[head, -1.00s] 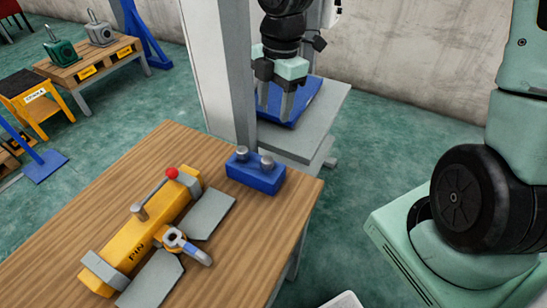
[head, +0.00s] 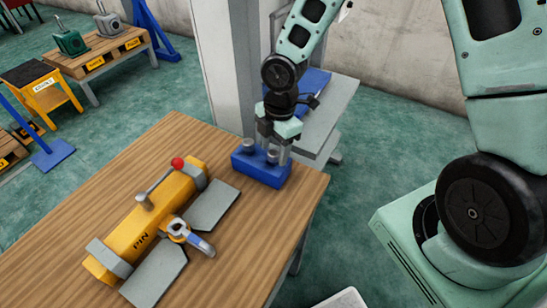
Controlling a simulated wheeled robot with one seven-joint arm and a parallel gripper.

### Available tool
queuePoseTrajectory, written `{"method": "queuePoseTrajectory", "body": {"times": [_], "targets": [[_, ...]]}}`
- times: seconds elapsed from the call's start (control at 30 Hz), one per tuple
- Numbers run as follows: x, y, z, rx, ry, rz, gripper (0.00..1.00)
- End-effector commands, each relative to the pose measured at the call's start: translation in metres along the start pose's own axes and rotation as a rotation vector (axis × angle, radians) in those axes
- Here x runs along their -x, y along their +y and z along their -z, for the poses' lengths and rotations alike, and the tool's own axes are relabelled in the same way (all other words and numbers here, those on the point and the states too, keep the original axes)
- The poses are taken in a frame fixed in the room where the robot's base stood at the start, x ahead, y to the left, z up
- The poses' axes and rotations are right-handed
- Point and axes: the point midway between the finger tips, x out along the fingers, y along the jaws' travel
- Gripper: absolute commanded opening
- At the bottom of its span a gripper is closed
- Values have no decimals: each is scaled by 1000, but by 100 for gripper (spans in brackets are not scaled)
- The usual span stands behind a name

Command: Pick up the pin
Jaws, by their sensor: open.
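A blue block (head: 258,172) stands near the far right corner of the wooden table. Two grey round-headed pins stick up from it: a left pin (head: 249,147) and a right pin (head: 272,156). My gripper (head: 276,150) is open and points down over the block. Its fingers are at the right pin, which appears between them; whether they touch it I cannot tell. The left pin stands clear of the fingers, to their left.
A yellow fixture (head: 136,228) marked PIN lies on the table (head: 60,250), with a red-knobbed lever, grey plates and a shackle (head: 188,237) beside it. A grey post (head: 228,70) rises behind the table. The table's left side is clear.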

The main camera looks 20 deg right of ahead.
Motion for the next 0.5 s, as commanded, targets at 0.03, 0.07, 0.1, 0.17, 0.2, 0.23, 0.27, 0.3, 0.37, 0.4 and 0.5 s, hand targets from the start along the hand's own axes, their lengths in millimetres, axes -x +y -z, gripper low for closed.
{"method": "queuePoseTrajectory", "body": {"times": [0.03,0.07,0.1,0.17,0.2,0.23,0.27,0.3,0.37,0.4,0.5], "targets": [[-8,-1,1,3,0,3,55],[-11,0,0,3,0,2,55],[-14,0,0,2,0,1,55],[-18,0,0,2,0,2,55],[-19,0,0,1,0,1,55],[-20,0,0,0,0,0,55],[-20,0,0,0,0,0,55],[-20,0,0,0,0,-1,55],[-20,0,0,0,0,-1,55],[-20,0,0,0,0,-1,55],[-20,0,0,0,0,-1,30]]}}
